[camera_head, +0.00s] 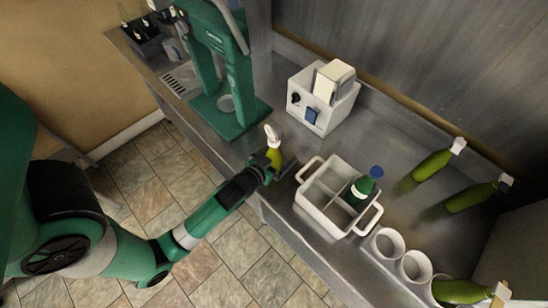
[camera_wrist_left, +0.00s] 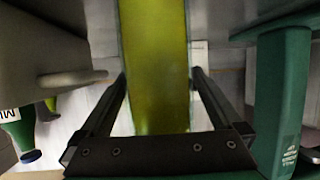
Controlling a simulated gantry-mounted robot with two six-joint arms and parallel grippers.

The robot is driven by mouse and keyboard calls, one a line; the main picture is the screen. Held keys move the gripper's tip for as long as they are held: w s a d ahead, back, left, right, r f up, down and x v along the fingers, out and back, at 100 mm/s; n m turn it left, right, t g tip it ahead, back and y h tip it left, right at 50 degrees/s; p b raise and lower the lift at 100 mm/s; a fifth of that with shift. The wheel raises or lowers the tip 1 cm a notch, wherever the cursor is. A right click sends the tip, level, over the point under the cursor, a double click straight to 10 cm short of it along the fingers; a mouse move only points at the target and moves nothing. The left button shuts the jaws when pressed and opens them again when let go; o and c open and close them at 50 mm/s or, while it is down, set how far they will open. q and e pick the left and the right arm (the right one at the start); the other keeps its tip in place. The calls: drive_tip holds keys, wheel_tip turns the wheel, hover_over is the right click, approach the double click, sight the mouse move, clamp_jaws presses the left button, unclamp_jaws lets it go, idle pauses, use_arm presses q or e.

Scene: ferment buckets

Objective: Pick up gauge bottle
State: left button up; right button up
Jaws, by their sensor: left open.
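A yellow-green bottle with a white top (camera_head: 274,156) stands at the counter's front edge, between the green press and the white caddy. It looks like the gauge bottle, but I cannot read a gauge on it. My left gripper (camera_head: 271,168) is open around this bottle. In the left wrist view the bottle's body (camera_wrist_left: 157,70) fills the space between the two fingers (camera_wrist_left: 158,82). The fingers lie close along both sides; contact is unclear. The bottle's top and base are out of that view. My right gripper is not in view.
A white caddy (camera_head: 310,205) holds a green bottle with a blue cap (camera_head: 361,189), close right of the gripper. The green press (camera_head: 242,88) stands left. A white box device (camera_head: 318,112) is behind.

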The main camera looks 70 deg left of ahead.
use_arm(q)
drive_tip(key=shift+c, duration=0.3)
clamp_jaws()
drive_tip(key=shift+r, duration=0.1)
